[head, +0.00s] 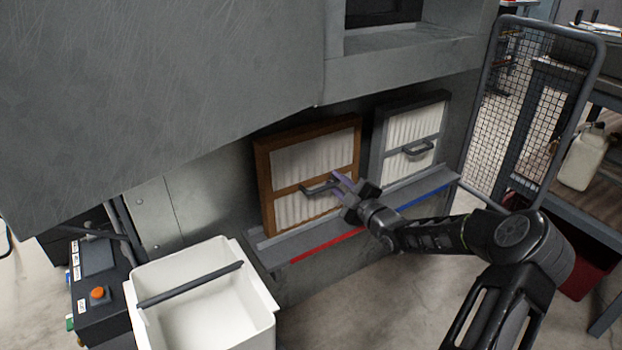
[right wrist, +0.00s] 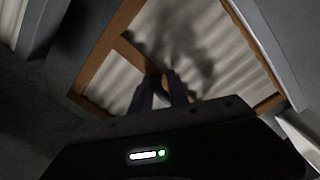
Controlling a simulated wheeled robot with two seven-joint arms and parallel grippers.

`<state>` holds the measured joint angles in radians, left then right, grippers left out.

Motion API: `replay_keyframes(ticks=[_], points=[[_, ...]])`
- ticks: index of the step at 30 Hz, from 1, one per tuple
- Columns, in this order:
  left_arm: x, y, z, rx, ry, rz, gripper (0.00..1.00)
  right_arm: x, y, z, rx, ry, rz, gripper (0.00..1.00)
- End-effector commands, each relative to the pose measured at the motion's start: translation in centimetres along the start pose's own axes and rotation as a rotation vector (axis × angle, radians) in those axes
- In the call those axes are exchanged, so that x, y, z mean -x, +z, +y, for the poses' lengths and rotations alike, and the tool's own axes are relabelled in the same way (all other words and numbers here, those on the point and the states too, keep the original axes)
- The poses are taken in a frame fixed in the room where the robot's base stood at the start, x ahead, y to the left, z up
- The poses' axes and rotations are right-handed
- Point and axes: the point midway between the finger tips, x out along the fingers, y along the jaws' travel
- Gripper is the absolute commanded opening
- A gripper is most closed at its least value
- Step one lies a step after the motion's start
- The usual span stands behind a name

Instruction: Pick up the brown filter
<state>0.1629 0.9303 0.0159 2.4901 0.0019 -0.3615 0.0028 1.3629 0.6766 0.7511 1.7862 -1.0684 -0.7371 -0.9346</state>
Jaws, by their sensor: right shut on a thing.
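The brown filter (head: 265,192) has a brown frame, white pleats and a dark handle (head: 316,189) across its middle. It stands upright on the ledge against the grey booth wall, above the red strip. It also shows in the right wrist view (right wrist: 124,50), tilted and partly in shadow. My right gripper (head: 340,183) is shut on the right part of the brown filter's handle. In the right wrist view my right gripper's fingers (right wrist: 160,92) are close together in front of the brown crossbar, and the handle is hidden in shadow. My left gripper is not in view.
A grey-framed filter (head: 410,125) stands to the right above the blue strip (head: 425,198). A white bin (head: 200,318) with a dark bar is at the lower left, beside a control box (head: 90,300) with an orange button. A mesh panel (head: 525,100) stands at the right.

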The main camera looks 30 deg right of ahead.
Motion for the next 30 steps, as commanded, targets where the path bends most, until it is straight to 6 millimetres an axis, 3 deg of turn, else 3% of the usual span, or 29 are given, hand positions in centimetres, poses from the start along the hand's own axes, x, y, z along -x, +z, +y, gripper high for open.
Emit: replay_keyframes(ticks=[11,24,30], points=[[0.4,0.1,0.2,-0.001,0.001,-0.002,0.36,-0.1,-0.8,1.0,0.001,0.002,0.004,0.0],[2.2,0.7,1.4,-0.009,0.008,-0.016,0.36,-0.1,-5.2,7.4,0.003,0.002,0.003,0.0],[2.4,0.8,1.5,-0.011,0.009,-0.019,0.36,-0.1,-5.8,8.4,-0.001,0.002,0.003,0.0]])
